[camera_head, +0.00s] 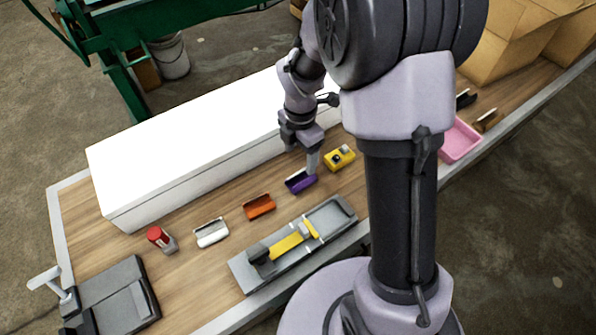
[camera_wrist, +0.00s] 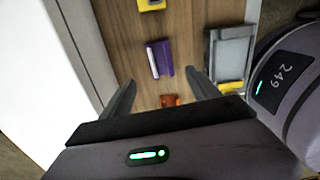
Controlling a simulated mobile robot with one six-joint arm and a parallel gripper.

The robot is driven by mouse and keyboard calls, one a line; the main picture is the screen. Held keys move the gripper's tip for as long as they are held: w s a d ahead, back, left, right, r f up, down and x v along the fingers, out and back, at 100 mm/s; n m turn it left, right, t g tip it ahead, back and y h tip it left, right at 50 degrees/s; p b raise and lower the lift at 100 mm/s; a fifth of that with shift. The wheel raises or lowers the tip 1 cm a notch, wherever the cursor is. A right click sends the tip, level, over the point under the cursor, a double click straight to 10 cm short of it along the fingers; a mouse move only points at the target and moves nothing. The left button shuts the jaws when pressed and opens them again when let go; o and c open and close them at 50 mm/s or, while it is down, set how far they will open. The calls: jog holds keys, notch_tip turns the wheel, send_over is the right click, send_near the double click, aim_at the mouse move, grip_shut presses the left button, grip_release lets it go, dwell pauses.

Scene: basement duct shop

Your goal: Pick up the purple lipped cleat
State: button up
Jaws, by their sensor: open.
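The purple lipped cleat (camera_head: 301,183) is a small open channel lying on the wooden bench, between an orange channel piece and a yellow device. In the wrist view the cleat (camera_wrist: 165,59) lies just beyond my fingertips, near the line midway between them, with a pale strip along its left side. My gripper (camera_head: 312,165) is over the bench by the cleat, and a finger hides part of it in the head view. In the wrist view my gripper (camera_wrist: 159,78) has its fingers spread with nothing between them but the bench and the orange piece below.
A long white box (camera_head: 170,170) runs behind the cleat. The orange piece (camera_head: 259,206), white piece (camera_head: 211,232) and red can (camera_head: 160,239) lie left. The yellow device (camera_head: 340,158) is close on the right. A grey tool (camera_head: 290,243) lies in front; a pink tray (camera_head: 460,141) stands further right.

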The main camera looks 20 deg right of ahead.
aim_at(301, 176)
notch_tip(301, 176, down, 11)
jog(key=b, duration=0.4)
jog(key=shift+d+r+b, duration=0.1)
jog(key=shift+d+b, duration=0.05)
jog(key=shift+b, duration=0.2)
jog(key=shift+r, duration=0.1)
jog(key=shift+c, duration=0.9)
jog(key=shift+r, duration=0.15)
jog(key=c, duration=1.2)
